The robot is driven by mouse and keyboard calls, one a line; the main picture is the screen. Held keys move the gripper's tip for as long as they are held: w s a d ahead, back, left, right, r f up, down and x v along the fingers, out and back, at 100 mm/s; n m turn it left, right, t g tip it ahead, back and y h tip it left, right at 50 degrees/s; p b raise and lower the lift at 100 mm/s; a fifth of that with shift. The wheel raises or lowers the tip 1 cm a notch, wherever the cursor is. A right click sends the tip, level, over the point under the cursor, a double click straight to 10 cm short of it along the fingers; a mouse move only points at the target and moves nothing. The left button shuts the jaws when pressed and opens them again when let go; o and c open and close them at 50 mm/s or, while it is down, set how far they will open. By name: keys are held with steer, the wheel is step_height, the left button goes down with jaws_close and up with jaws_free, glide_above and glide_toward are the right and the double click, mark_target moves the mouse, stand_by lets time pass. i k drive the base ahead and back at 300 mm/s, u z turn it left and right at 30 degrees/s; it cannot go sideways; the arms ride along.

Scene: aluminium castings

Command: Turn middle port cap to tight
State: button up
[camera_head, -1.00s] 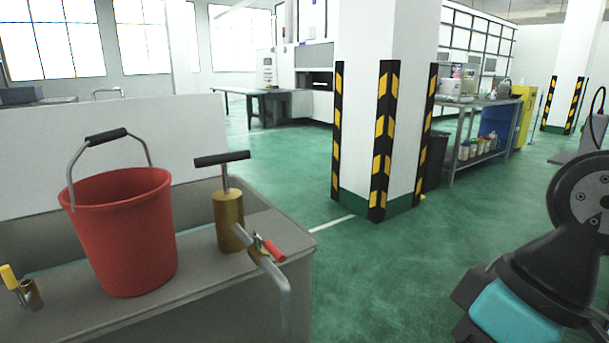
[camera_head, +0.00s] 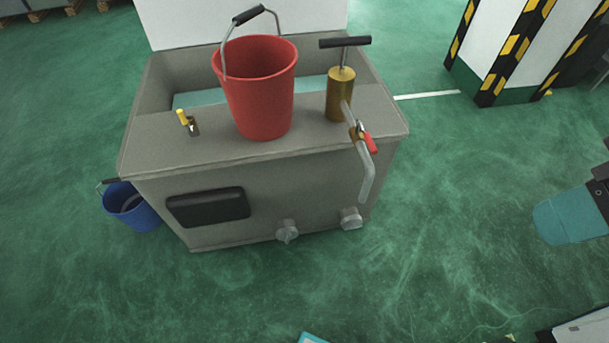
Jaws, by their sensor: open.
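Two grey port caps show low on the front face of a grey tank (camera_head: 190,232). One cap (camera_head: 287,231) is right of the face's centre and has a raised grip across it. The other cap (camera_head: 351,218) is near the right corner, below a bent pipe. I see no third cap, so I cannot tell from this view which is the middle one, nor how tight either is. My gripper is not in view; only part of my arm, teal and grey, shows at the right edge, well away from the tank.
A red bucket (camera_head: 262,95), a brass hand pump (camera_head: 340,95) with a bent pipe (camera_head: 367,175), and a small yellow-handled valve (camera_head: 187,122) are on the tank top. A black panel (camera_head: 208,207) is on the front. A blue bucket (camera_head: 132,208) stands left.

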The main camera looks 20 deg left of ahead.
mark_target(287, 233)
steer(key=k, duration=0.5)
steer(key=u, duration=0.45)
steer(key=i, duration=0.35)
steer(key=u, duration=0.7)
